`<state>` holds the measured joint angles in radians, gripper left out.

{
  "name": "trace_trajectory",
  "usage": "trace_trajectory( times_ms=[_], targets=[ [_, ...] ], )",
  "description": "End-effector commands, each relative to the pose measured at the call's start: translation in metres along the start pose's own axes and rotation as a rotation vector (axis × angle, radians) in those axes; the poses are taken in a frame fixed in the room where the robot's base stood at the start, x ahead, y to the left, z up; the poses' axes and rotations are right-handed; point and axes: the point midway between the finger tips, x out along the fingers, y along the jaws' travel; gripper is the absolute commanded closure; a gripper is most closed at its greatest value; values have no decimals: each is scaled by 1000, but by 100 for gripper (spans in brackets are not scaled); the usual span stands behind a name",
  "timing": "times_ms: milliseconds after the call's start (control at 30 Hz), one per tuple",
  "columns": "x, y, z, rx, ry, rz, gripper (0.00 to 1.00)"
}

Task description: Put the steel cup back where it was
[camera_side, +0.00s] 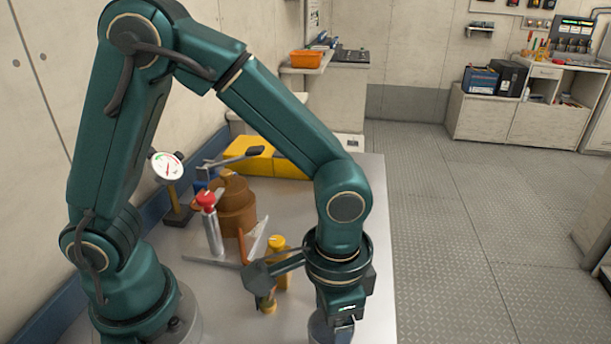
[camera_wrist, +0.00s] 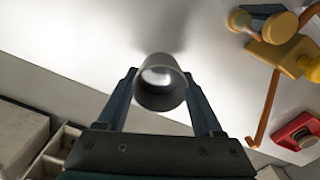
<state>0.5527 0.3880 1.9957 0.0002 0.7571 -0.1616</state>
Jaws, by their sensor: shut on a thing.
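The steel cup (camera_wrist: 160,84) is a grey, round, open-topped cup, seen from above in the wrist view. My gripper (camera_wrist: 161,92) has one finger on each side of it and is shut on it. In the side view the steel cup (camera_side: 331,329) shows under my gripper (camera_side: 335,312) at the bottom of the frame, over the near right part of the pale worktop (camera_side: 370,230). Its lower part is cut off by the frame. I cannot tell whether it touches the worktop.
A yellow-capped piece (camera_side: 277,262), a red-topped steel post (camera_side: 209,222) and a brown stepped block (camera_side: 236,208) stand left of my gripper. A dial gauge (camera_side: 167,167) and yellow boxes (camera_side: 262,158) are farther back. The worktop's right edge drops to the floor.

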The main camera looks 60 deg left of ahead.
Motion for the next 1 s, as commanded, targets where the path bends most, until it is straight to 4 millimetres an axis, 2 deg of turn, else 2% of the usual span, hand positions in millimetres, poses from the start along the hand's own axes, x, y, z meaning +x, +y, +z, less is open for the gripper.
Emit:
trace_trajectory(
  times_ms=[100,200,600,633,700,1000],
  targets=[
    [18,0,1,1,-7,-1,96],
    [27,0,1,1,-4,-1,96],
    [31,0,0,1,-1,0,96],
    [31,0,0,1,0,0,25],
    [30,0,0,1,0,0,2],
    [30,0,0,1,0,0,2]
  ],
)
